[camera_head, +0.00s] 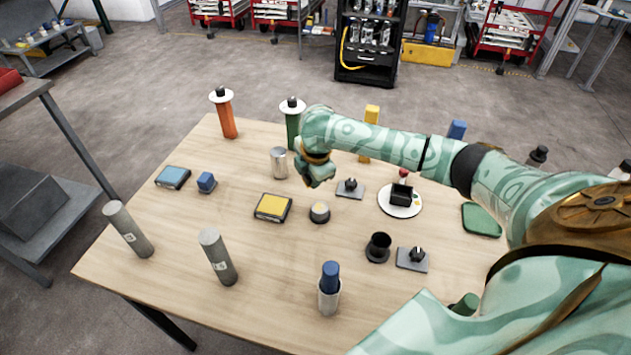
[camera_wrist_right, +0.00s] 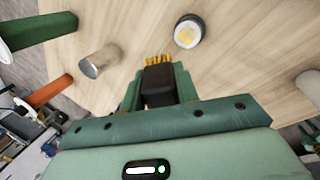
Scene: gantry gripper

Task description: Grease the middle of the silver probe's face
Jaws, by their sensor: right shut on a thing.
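My right gripper (camera_head: 318,175) is over the middle of the table. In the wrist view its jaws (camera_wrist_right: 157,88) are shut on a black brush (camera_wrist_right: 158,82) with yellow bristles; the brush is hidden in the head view. A short round silver piece with a dark rim, seemingly the silver probe (camera_head: 319,211), stands on the table, its pale face up. In the wrist view the probe (camera_wrist_right: 188,33) lies beyond and right of the bristles, apart from them, with a yellowish patch on its face. A taller silver cylinder (camera_head: 279,162) stands nearby. My left gripper is not in view.
A yellow-topped pad (camera_head: 273,207), a blue block (camera_head: 206,182) and a black cup (camera_head: 378,246) stand around the probe. Grey cylinders (camera_head: 128,229) and a holder with a blue-topped piece (camera_head: 330,288) stand towards the front. Orange (camera_head: 226,118) and green posts (camera_head: 292,128) stand behind.

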